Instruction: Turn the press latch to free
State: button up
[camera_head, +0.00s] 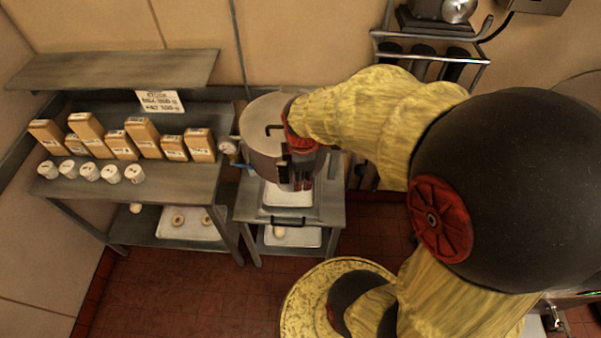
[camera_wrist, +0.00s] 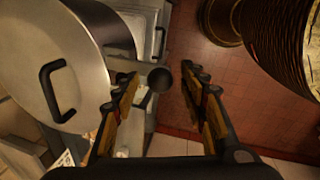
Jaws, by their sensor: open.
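The press appears as a large round metal drum (camera_head: 262,132) with a black lid handle, standing on a small steel table. In the wrist view the drum (camera_wrist: 50,50) fills the upper left. A dark round knob (camera_wrist: 160,78), which looks like the end of the press latch, shows beside the drum's right side. My gripper (camera_wrist: 163,92) is open, with its two fingers on either side of the knob in the picture and nothing held. I cannot tell whether the knob is at fingertip depth. In the head view my gripper (camera_head: 301,182) is at the drum's front right, and my wrist hides the latch.
A steel table (camera_head: 160,198) at the left holds several cartons (camera_head: 143,136) and several white cups (camera_head: 90,171). A shelf (camera_head: 115,70) hangs above it. A rack (camera_head: 425,60) stands behind my arm. A white tray (camera_head: 288,195) lies below the drum. Red tiled floor (camera_head: 180,290) is open in front.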

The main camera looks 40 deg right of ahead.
notch_tip(320, 180, up, 12)
jog(key=s+a, duration=0.1)
jog(key=s, duration=0.1)
jog(key=shift+a+f, duration=0.1)
dwell(0.7)
jog(key=s+a+f+m+t+b, duration=0.1)
jog(key=s+a+f+m+b, duration=0.1)
jog(key=a+f+m+b, duration=0.2)
jog(key=s+a+f+m+t+b, duration=0.1)
jog(key=a+f+m+b, duration=0.3)
jog(key=f+b, duration=0.6)
jog(key=s+a+f+m+t+y+b, duration=0.1)
jog(key=s+a+f+m+b, duration=0.1)
jog(key=f+b, duration=0.5)
jog(key=a+m+b, duration=0.1)
jog(key=a+b, duration=0.1)
jog(key=b, duration=0.3)
jog(key=shift+s+m+t+b, duration=0.35)
jog(key=shift+s+m+t, duration=0.05)
jog(key=shift+c, duration=0.2)
